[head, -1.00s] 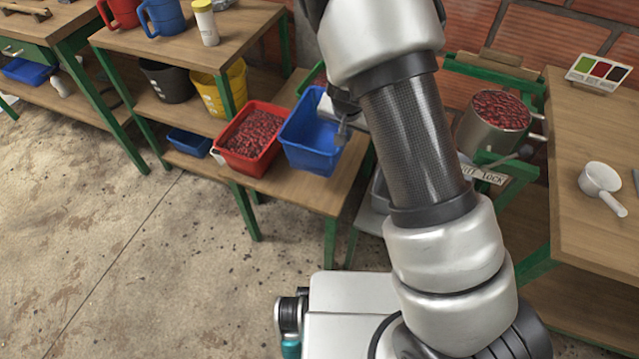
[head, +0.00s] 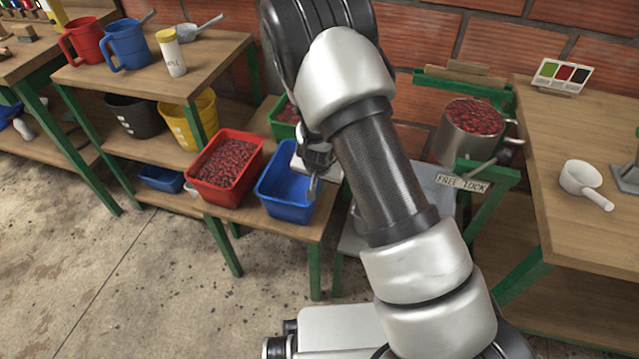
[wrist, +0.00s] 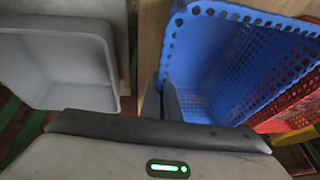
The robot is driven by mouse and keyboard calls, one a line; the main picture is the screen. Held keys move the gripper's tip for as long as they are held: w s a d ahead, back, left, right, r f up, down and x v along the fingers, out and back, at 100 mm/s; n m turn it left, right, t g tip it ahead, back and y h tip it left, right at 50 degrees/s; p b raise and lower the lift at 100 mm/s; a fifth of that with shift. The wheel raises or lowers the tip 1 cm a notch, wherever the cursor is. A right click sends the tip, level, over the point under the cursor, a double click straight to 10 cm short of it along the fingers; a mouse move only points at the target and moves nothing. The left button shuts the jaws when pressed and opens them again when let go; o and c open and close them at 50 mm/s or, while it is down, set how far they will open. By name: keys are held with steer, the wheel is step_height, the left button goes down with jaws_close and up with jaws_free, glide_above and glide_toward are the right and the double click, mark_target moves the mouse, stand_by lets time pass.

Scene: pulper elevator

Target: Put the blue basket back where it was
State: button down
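The blue basket (head: 287,200) is upright and looks empty. It stands at or just above the front right of the low wooden bench (head: 262,228); whether its base touches the wood is hard to tell. My gripper (head: 318,180) is at its right rim, pointing down, and appears shut on that wall. A green basket (head: 283,118) is partly visible behind.
A grey tray (wrist: 60,60) lies left of my gripper in the wrist view. A pot of cherries (head: 465,135) stands behind the green frame with a label (head: 462,183). Shelves with jugs and buckets (head: 200,120) are at left, and a table (head: 560,150) is at right.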

steer(key=shift+f, duration=0.1)
steer(key=c, duration=2)
jaws_free()
